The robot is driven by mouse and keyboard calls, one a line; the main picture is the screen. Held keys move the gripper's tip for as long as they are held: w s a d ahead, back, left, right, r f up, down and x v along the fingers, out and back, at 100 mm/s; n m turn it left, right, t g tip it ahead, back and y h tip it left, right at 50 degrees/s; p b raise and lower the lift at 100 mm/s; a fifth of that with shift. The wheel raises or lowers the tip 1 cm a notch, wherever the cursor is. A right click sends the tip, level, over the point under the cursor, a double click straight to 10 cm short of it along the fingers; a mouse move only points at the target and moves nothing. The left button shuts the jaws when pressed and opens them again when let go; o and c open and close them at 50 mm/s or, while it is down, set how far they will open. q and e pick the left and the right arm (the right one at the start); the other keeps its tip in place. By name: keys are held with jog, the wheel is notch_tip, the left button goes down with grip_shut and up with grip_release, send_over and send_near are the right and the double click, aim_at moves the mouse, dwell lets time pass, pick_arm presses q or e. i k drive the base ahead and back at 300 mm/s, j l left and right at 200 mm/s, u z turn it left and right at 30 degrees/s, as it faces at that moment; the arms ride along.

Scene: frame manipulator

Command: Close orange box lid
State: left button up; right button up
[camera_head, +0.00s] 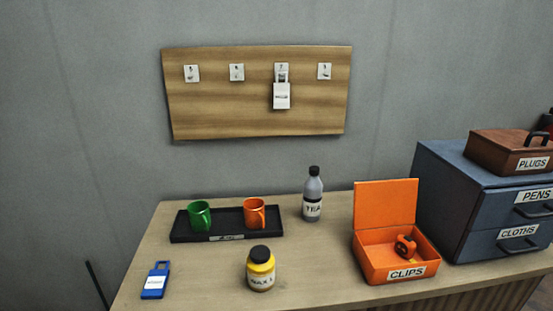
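The orange box (371,262) stands on the right part of the table, with a "CLIPS" label on its front. Its lid (386,203) is open and stands nearly upright at the back edge. A small orange object (404,247) with a dark part lies inside the box, toward the right. Neither of my grippers shows in the head view.
A blue-grey drawer cabinet (470,211) stands close to the box's right, with a brown "PLUGS" case (508,152) on top. A "TEA" bottle (313,197) and yellow jar (261,270) stand left of the box. A black tray (180,233) holds two mugs. Bare table (320,260) lies between jar and box.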

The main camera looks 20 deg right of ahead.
aim_at(378, 204)
jog(key=l+z, duration=0.1)
jog(key=z, duration=1.3)
